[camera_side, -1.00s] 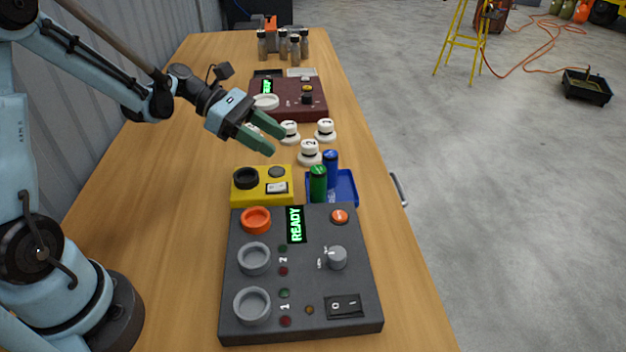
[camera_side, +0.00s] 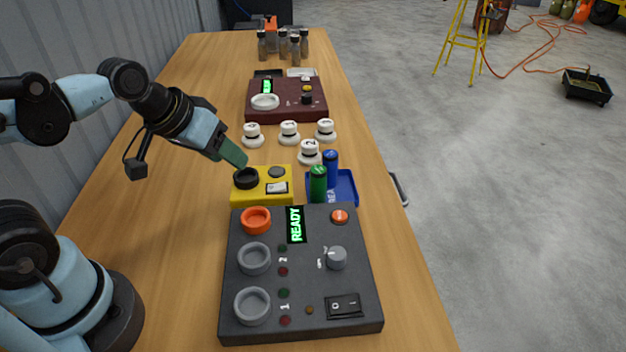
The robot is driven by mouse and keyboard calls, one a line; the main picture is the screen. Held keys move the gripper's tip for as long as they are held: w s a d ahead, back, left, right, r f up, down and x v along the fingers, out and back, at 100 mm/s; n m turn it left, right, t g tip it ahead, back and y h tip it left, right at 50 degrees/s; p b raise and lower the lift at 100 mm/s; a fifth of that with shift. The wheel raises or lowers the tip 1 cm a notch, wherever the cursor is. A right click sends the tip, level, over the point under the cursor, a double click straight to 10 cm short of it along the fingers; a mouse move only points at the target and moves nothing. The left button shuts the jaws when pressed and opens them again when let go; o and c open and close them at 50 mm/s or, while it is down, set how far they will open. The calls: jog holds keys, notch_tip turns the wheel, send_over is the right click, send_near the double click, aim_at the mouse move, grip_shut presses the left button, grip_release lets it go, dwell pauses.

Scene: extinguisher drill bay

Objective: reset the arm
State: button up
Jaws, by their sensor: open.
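My gripper (camera_side: 236,156) has green fingers and is open. It hangs over the table, just above and behind the black ring on the yellow box (camera_side: 262,196), with nothing visible between the fingers. One finger largely hides the other from this side. My arm reaches in from the left, bent at the elbow, and its wrist tilts down to the right.
A dark grey panel (camera_side: 311,298) reading READY lies in front. A blue tray (camera_side: 346,188) holds a green cylinder (camera_side: 318,184) and a blue cylinder (camera_side: 331,164). Several white knobs (camera_side: 289,132) and a maroon panel (camera_side: 288,112) stand behind. The table's left side is mostly clear.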

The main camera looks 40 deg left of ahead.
jog(key=shift+s+a+r+m+t+y, duration=0.15)
jog(key=shift+s+m+t+y, duration=0.15)
jog(key=shift+m, duration=0.7)
dwell(0.6)
